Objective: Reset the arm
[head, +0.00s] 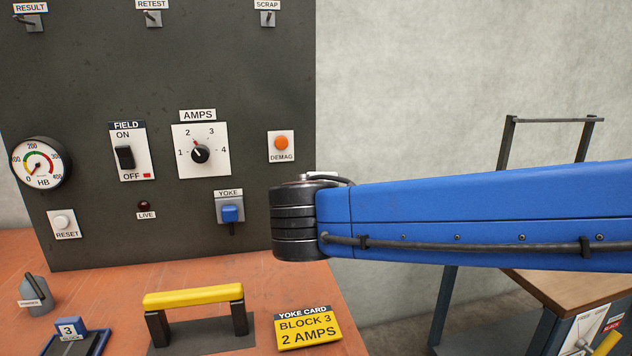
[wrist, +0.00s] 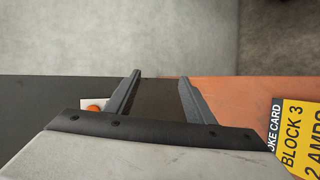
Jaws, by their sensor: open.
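My arm (head: 480,215) reaches in from the right in the head view, and its dark joint (head: 293,220) covers part of the panel's right edge. My gripper does not show in the head view. In the wrist view my gripper (wrist: 160,76) is open, its two grey fingers apart with nothing between them. The dark panel and orange bench lie behind the fingers. The demag button (wrist: 96,106) is partly hidden beside the left finger. The yoke card (wrist: 295,140) is at the right edge of that view.
The dark panel (head: 80,110) carries a gauge (head: 40,165), field switch (head: 125,157), amps knob (head: 200,154) and blue yoke plug (head: 231,213). On the orange bench (head: 110,280) stand a yellow-handled yoke (head: 194,296) and a blue block marked 3 (head: 70,328). A wood-topped cart (head: 570,290) stands right.

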